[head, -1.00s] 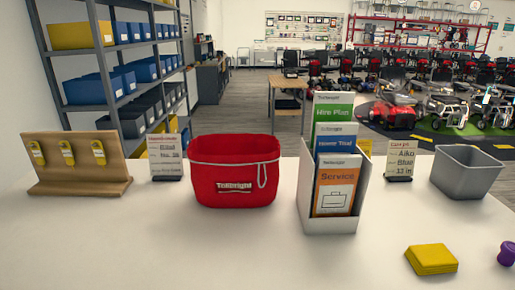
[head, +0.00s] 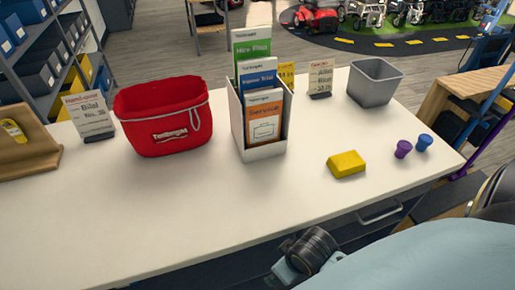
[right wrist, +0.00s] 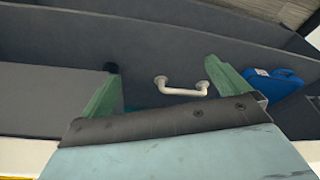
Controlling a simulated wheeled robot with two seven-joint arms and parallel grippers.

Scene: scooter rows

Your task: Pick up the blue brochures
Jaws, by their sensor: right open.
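The blue brochures (head: 257,75) stand in the middle tier of a white stepped holder (head: 263,153) on the table in the head view. Green brochures (head: 252,45) rise behind them and orange brochures (head: 264,122) stand in front, hiding their lower part. My right arm comes in at the lower right of the head view, below the table's front edge. My right gripper (right wrist: 161,72) shows in the right wrist view with its two green fingers apart and nothing between them. My left gripper is not in view.
On the white table (head: 190,215) are a red bin (head: 165,118), a grey bin (head: 374,84), a yellow block (head: 346,164), a purple cup (head: 403,149) and a blue cup (head: 424,142). Card stands flank the holder. A pale handle (right wrist: 182,90) shows beyond my right fingers. The table's front is clear.

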